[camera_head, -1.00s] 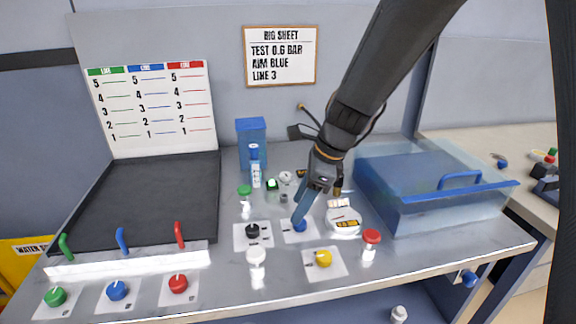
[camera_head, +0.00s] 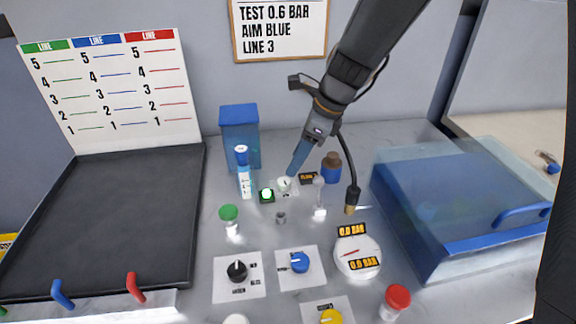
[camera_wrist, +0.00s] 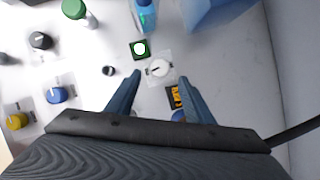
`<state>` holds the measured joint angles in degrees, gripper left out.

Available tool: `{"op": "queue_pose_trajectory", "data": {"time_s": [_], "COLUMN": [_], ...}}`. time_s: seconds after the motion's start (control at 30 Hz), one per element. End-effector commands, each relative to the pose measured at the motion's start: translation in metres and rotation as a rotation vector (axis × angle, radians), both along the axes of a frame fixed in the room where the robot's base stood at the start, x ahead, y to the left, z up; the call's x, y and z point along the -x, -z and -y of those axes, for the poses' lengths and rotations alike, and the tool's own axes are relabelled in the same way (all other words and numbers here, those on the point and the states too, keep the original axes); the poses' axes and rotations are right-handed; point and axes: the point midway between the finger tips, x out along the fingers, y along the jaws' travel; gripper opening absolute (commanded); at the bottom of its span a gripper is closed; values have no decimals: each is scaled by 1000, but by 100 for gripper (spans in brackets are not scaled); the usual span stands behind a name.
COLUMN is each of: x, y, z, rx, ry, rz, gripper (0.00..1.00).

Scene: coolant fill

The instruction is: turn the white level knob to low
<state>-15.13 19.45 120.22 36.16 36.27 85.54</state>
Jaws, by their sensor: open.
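The white level knob (camera_head: 284,184) sits on a small white plate on the bench, right of a green-lit button (camera_head: 266,195). In the wrist view the white knob (camera_wrist: 158,69) is between and slightly beyond my open fingertips, with a small dark mark on its face. The setting words on its plate are too small to read. My gripper (camera_head: 295,170) is open and empty, its blue fingers pointing down just behind and above the knob. In the wrist view my gripper (camera_wrist: 161,77) has one finger on each side of it. I cannot tell whether they touch it.
A blue-capped bottle (camera_head: 243,172) and a blue container (camera_head: 239,137) stand left of the knob. A brown-and-blue bottle (camera_head: 331,168) and a hose nozzle (camera_head: 351,200) are to its right. Black (camera_head: 237,270) and blue knobs (camera_head: 300,262) lie nearer.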

Motion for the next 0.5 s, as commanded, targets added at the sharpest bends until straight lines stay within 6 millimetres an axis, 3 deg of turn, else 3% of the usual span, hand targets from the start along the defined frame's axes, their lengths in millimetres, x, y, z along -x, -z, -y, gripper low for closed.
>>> {"op": "queue_pose_trajectory", "data": {"time_s": [0.5], "x": [-4], "y": [62], "z": [-25], "rx": [1], "ry": [-1], "rz": [-2], "gripper": [48]}}
